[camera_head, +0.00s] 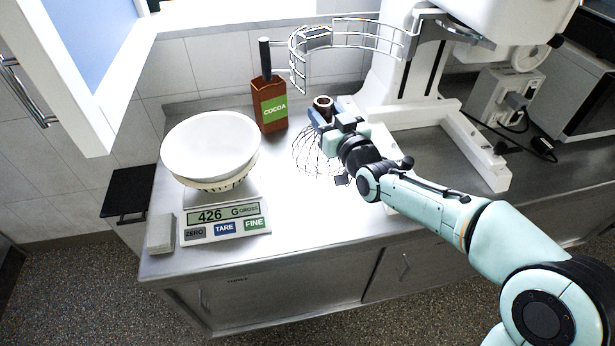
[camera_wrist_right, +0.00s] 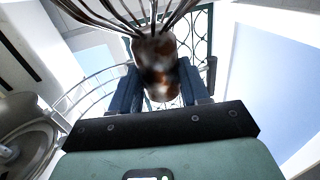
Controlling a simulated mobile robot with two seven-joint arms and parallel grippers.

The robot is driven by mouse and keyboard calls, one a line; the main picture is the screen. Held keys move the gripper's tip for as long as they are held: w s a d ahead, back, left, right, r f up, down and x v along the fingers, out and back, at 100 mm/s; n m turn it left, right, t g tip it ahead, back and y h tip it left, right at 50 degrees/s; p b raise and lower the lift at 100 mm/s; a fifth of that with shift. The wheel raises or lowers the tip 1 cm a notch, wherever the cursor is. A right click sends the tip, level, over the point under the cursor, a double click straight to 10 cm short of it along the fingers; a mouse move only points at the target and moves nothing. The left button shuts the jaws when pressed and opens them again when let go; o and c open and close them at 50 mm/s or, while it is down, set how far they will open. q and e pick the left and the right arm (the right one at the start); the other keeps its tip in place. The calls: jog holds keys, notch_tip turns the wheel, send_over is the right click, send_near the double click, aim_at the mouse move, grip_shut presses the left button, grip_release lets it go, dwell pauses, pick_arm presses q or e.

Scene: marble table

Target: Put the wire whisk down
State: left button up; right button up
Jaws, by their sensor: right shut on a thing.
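The wire whisk (camera_head: 310,157) shows in the head view with its wire loops downward and its short brown handle end (camera_head: 323,102) upward. My right gripper (camera_head: 323,119) is shut on the handle, between the cocoa box and the mixer. I cannot tell whether the wires touch the steel counter (camera_head: 290,215). In the right wrist view, the blurred brown handle (camera_wrist_right: 157,65) sits between the two blue fingers of my right gripper (camera_wrist_right: 158,88), and the wires (camera_wrist_right: 150,12) fan out at the top edge. My left gripper is not in view.
A white bowl (camera_head: 210,143) stands on a scale (camera_head: 224,219) reading 426. A brown cocoa box (camera_head: 270,105) stands behind. A white mixer (camera_head: 385,95) with a wire guard (camera_head: 360,28) stands at the back right. The counter's front middle is clear.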

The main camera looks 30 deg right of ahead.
jog(key=shift+w+f, duration=0.15)
jog(key=shift+w, duration=0.1)
jog(key=f, duration=0.5)
jog(key=shift+s+f, duration=0.1)
jog(key=shift+s, duration=0.15)
pick_arm(q)
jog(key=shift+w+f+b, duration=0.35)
jog(key=shift+b, duration=0.1)
pick_arm(e)
notch_tip(320, 180, down, 4)
jog(key=shift+w+f, duration=0.1)
jog(key=shift+f, duration=0.05)
jog(key=shift+f, duration=0.15)
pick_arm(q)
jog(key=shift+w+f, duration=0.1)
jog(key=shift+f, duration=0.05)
pick_arm(e)
jog(key=o, duration=1.3)
